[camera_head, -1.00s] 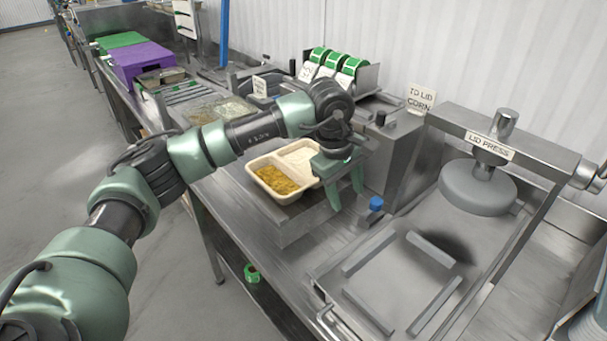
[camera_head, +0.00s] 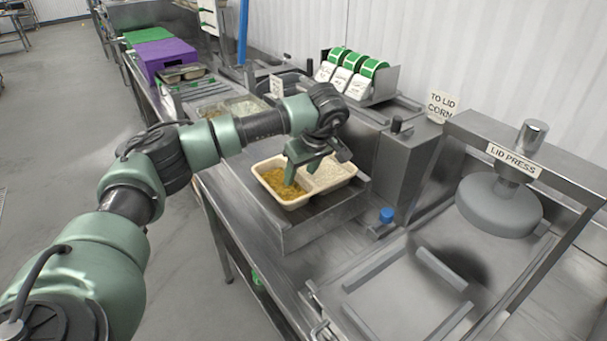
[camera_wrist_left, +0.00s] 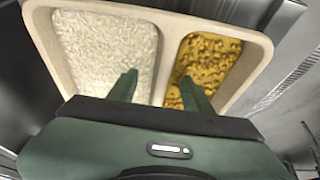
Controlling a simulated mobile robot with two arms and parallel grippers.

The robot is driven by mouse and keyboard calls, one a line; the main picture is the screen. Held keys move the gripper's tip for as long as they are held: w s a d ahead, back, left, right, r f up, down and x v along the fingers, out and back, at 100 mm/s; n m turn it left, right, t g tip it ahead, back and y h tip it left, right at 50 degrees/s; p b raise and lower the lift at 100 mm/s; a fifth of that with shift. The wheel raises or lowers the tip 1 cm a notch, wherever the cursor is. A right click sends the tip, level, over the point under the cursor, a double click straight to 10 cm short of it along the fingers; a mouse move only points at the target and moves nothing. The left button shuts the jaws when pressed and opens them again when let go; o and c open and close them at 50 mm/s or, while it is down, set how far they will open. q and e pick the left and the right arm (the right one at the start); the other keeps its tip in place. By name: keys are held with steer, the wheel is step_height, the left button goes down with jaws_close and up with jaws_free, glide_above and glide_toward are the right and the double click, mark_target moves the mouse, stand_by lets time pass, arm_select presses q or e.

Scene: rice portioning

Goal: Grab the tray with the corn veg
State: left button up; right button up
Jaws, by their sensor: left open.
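The cream two-compartment tray (camera_head: 311,201) sits on a raised metal platform in the middle of the head view. One compartment holds yellow corn veg (camera_head: 275,182) and the other holds white rice (camera_head: 335,175). My left gripper (camera_head: 301,180) is open and above the tray, with its fingers pointing down near the divider. In the left wrist view the tray (camera_wrist_left: 162,58) fills the top, rice (camera_wrist_left: 105,50) left and corn veg (camera_wrist_left: 208,62) right. One fingertip shows over each compartment; whether they touch the food is unclear. My right gripper is not in view.
A lid press (camera_head: 500,200) stands at the right, with a "TO LID CORN" sign (camera_head: 441,106) behind. A blue knob (camera_head: 386,215) is right of the platform. Label rolls (camera_head: 358,68) stand behind the tray. Purple (camera_head: 165,58) and green blocks are at the back left.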

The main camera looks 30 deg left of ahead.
arm_select(q)
steer(key=shift+s, duration=0.1)
jaws_close()
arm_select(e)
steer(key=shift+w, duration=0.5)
arm_select(q)
steer(key=shift+r, duration=0.1)
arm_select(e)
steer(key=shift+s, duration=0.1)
